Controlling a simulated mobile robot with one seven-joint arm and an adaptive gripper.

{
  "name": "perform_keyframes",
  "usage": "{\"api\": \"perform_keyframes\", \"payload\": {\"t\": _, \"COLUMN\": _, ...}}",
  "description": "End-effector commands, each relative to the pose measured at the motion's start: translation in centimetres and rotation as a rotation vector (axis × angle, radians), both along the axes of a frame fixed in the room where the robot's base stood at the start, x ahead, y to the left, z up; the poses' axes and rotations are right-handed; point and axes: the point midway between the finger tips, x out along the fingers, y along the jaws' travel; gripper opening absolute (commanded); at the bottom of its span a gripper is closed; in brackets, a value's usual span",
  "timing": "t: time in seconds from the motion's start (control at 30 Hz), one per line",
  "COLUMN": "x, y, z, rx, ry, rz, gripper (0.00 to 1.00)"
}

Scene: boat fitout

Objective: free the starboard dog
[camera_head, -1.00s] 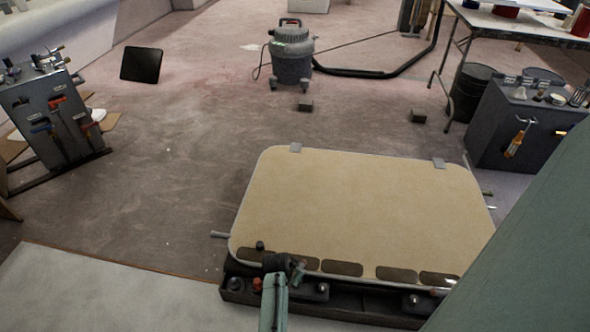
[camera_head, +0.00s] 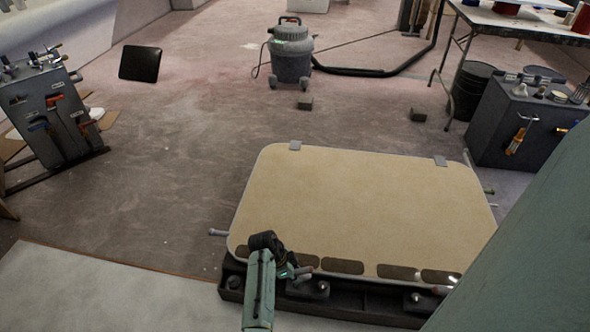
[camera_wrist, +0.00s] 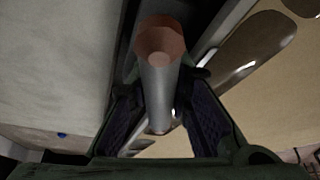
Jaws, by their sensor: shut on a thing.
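A hatch with a tan panel (camera_head: 370,205) and a pale rim lies in a dark base on the floor. My gripper (camera_head: 291,272) is at its front left edge, low over the rim, and points right. In the wrist view a metal dog handle (camera_wrist: 158,88) with a reddish-brown end runs between my two fingers (camera_wrist: 160,115), which are closed on it. I cannot tell from any label which side is starboard.
Another bright metal handle (camera_head: 441,290) is at the hatch's front right, partly behind my green body part. A tool stand (camera_head: 50,120) is at left, a shop vacuum (camera_head: 291,52) behind, a dark cabinet (camera_head: 510,125) at right.

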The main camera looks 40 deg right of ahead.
Motion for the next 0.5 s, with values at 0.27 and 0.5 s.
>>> {"api": "perform_keyframes", "payload": {"t": 0.27, "x": 1.07, "y": -0.31, "z": 0.16, "rx": -0.009, "ry": -0.023, "rz": -0.253, "gripper": 0.00}}
{"api": "perform_keyframes", "payload": {"t": 0.5, "x": 0.90, "y": -0.43, "z": 0.18, "rx": -0.009, "ry": -0.023, "rz": -0.468, "gripper": 0.00}}
